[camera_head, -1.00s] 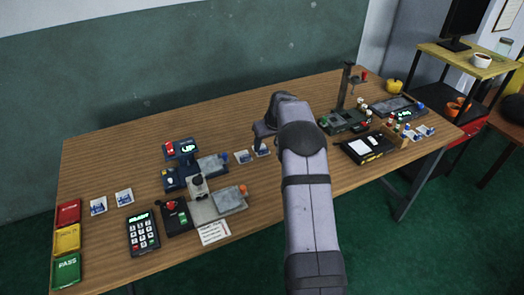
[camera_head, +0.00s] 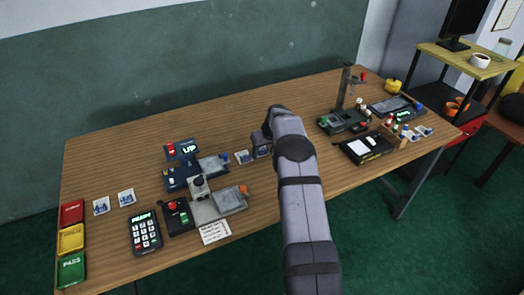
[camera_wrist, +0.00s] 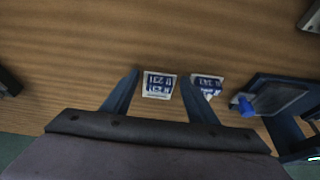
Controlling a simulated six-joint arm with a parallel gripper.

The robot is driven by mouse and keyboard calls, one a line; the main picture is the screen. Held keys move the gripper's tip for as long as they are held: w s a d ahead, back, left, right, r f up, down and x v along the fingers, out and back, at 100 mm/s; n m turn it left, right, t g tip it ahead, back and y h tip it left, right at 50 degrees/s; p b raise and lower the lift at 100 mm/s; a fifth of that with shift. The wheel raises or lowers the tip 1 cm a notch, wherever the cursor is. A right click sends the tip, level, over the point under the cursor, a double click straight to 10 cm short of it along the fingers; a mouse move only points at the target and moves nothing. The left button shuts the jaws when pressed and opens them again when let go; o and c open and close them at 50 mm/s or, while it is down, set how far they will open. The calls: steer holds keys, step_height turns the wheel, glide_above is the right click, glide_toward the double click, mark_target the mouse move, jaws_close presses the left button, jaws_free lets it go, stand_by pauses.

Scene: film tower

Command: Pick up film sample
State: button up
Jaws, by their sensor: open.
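A film sample (camera_wrist: 158,84), a small white square card with blue print, lies flat on the wooden table. In the wrist view it lies in the gap between the two blue fingers of my gripper (camera_wrist: 160,77). The fingers are open and hold nothing; their height above the table is hard to tell. In the head view this second sample also shows (camera_head: 242,157), left of my gripper (camera_head: 262,145), which hides the first one.
A blue device (camera_head: 183,176) with a grey plate and blue knob stands close to the samples. Two more samples lie at the left near a keypad (camera_head: 145,231) and coloured trays (camera_head: 70,240). A black box (camera_head: 367,148) and a stand are at the right. The table's back middle is clear.

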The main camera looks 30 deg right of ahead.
steer(key=shift+c, duration=0.7)
steer(key=c, duration=0.7)
steer(key=shift+o, duration=0.2)
steer(key=shift+r, duration=0.1)
step_height(320, 180, up, 10)
steer(key=b, duration=0.2)
steer(key=shift+n, duration=0.3)
steer(key=shift+s+a+f+p, duration=0.1)
steer(key=shift+a+f+p, duration=0.2)
steer(key=shift+a+p, duration=2.15)
steer(key=shift+s+a+f+p, duration=0.15)
steer(key=shift+a+f+p, duration=0.2)
steer(key=shift+a, duration=4.15)
steer(key=shift+s+a+f+p, duration=0.1)
steer(key=shift+a+f+p, duration=0.2)
steer(key=shift+a+p, duration=2.15)
